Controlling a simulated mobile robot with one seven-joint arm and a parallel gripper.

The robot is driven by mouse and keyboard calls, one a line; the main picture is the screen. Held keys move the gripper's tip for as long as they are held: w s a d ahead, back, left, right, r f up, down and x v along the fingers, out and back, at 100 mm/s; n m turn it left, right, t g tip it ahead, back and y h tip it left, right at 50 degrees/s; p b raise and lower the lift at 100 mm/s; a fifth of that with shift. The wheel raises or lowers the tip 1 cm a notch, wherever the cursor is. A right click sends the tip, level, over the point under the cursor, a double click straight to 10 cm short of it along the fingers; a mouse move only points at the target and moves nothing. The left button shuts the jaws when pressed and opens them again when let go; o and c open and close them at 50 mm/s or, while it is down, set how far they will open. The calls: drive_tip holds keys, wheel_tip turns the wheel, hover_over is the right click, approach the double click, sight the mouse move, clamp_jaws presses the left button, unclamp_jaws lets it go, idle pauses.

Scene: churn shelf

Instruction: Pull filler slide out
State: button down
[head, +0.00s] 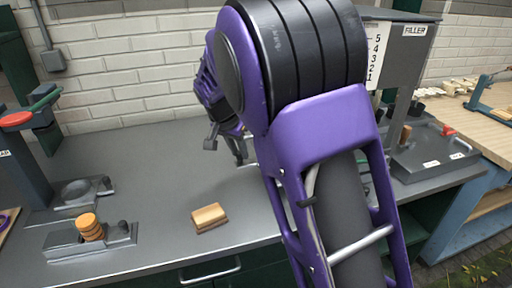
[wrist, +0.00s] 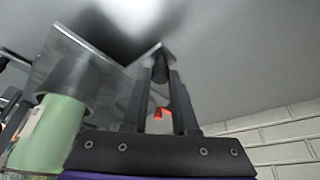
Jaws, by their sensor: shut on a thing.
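The grey filler (head: 402,62) stands at the right on the bench, with a FILLER label and a number scale. My purple arm hides much of its front in the head view. My gripper (head: 240,158) is left of the filler, above the bench, its tips partly hidden. In the wrist view my gripper's two dark fingers (wrist: 160,68) are shut on a small dark knob (wrist: 160,57). It appears to be at the end of a grey metal plate, which looks like the filler slide (wrist: 105,62). How far the slide is out cannot be told.
A green cylinder with a grey cap (wrist: 62,115) is close left of the fingers. A wooden block (head: 208,217) lies on the bench. The bench's middle left (head: 150,165) is clear.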

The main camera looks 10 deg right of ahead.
drive_tip(key=shift+s+a, duration=0.15)
drive_tip(key=shift+a, duration=0.8)
drive_tip(key=c, duration=0.7)
unclamp_jaws()
drive_tip(key=p+v, duration=0.2)
drive_tip(key=v, duration=1.5)
drive_tip(key=shift+s+a+r, duration=0.1)
drive_tip(key=shift+s+r, duration=0.05)
drive_tip(key=shift+s, duration=0.05)
drive_tip(key=shift+w, duration=0.1)
